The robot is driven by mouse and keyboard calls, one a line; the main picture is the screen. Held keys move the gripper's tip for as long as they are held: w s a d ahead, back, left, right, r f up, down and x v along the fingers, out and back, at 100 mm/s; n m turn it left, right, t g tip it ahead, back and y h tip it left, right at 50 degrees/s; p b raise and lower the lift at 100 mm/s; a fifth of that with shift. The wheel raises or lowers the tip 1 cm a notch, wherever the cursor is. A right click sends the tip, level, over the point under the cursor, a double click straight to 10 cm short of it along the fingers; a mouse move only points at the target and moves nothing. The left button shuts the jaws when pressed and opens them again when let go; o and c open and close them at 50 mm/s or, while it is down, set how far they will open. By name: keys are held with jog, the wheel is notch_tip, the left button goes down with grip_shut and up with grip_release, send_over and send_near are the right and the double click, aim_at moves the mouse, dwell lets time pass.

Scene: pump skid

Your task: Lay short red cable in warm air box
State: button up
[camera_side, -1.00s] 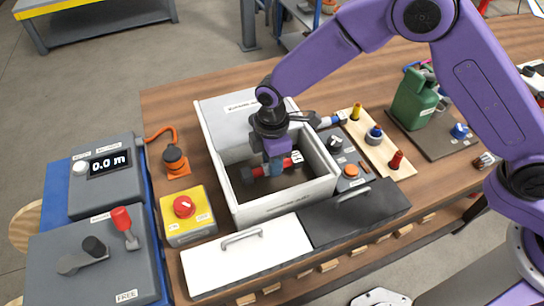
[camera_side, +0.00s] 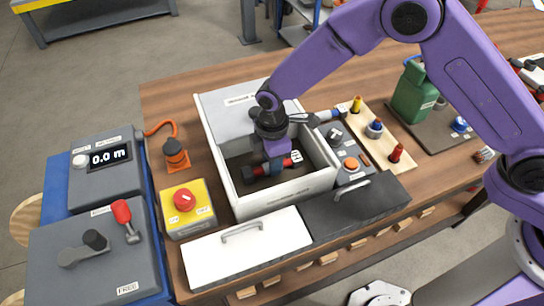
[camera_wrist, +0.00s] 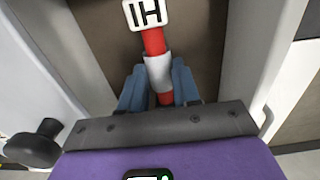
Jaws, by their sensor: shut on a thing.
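The short red cable (camera_side: 284,164) has a black end and a white label; the label reads "IH" in the wrist view, where the red cable (camera_wrist: 153,42) passes through a white sleeve. My gripper (camera_side: 275,170) is shut on it, with blue fingers (camera_wrist: 160,90) either side of the sleeve. The white open-topped box (camera_side: 275,200) surrounds the gripper tip and cable; I take it as the warm air box, its label being too small to read. The cable is inside the walls, above or near the dark floor; I cannot tell whether it touches.
A yellow box with a red button (camera_side: 185,205) stands left of the white box. A grey control panel (camera_side: 345,155) and a wooden peg board (camera_side: 378,135) stand right. White (camera_side: 245,250) and black (camera_side: 355,210) handled panels lie in front. A green can (camera_side: 412,92) stands farther right.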

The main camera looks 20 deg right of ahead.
dwell(0.3)
jog(key=o, duration=1)
notch_tip(320, 180, up, 17)
jog(key=shift+r, duration=0.2)
jog(key=s+d+r+m, duration=0.1)
jog(key=s+d+m, duration=0.1)
jog(key=s+d, duration=1.1)
jog(key=s+d+m, duration=0.3)
jog(key=s+d, duration=1)
jog(key=d, duration=0.4)
jog(key=shift+s+d+r, duration=0.2)
jog(key=shift+d+r, duration=0.15)
jog(key=shift+r, duration=0.05)
